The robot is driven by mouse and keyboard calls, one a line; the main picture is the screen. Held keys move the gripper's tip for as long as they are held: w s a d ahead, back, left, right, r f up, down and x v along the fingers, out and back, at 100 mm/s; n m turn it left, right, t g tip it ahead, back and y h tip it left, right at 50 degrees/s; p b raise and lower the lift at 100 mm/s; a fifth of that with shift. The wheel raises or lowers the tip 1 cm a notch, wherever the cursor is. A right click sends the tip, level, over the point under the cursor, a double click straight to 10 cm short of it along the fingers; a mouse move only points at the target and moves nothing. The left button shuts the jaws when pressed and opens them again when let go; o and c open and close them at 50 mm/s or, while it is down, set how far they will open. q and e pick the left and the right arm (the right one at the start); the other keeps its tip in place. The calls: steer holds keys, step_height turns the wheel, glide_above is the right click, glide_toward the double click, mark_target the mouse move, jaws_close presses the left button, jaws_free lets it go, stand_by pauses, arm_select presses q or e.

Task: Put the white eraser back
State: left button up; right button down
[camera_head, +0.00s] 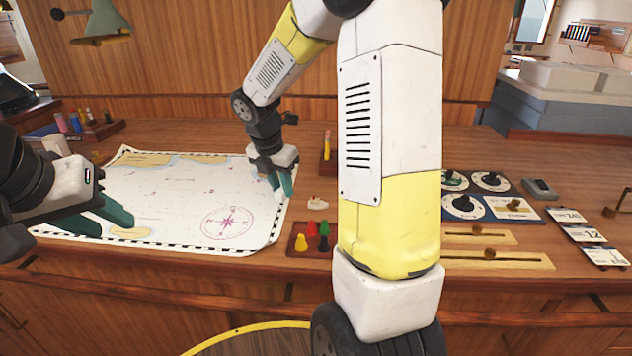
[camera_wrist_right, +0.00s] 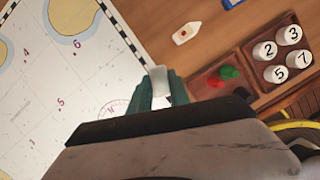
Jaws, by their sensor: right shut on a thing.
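My right gripper (camera_head: 279,186) is over the right part of the chart, with its green fingers pointing down. It is shut on a small white block, which looks like the white eraser (camera_wrist_right: 159,76); the block shows between the fingertips in the right wrist view. In the head view the white piece (camera_head: 279,195) is small and partly hidden by the fingers. I cannot tell whether it touches the chart. My left gripper (camera_head: 108,217) is over the left part of the chart, its fingers apart and nothing seen between them.
The chart (camera_head: 165,195) covers the left of the wooden desk. A small white boat-like piece (camera_head: 318,203) lies right of it, near a tray of coloured pawns (camera_head: 297,250). A wooden rack (camera_head: 103,129) stands at the back left. Dials (camera_head: 464,207) and sliders (camera_head: 490,259) are at right.

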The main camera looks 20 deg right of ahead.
steer(key=shift+s+d, duration=0.2)
steer(key=shift+d, duration=0.05)
glide_above(321, 187)
steer(key=s+a, duration=0.1)
steer(key=shift+s+a+f, duration=0.1)
steer(key=shift+a+f, duration=0.05)
steer(key=shift+f, duration=0.6)
steer(key=shift+w+d, duration=0.25)
steer(key=shift+d, duration=0.2)
steer(key=shift+a+f, duration=0.1)
steer(key=shift+f, duration=1.7)
steer(key=shift+f, duration=0.15)
steer(key=c, duration=1.2)
jaws_free()
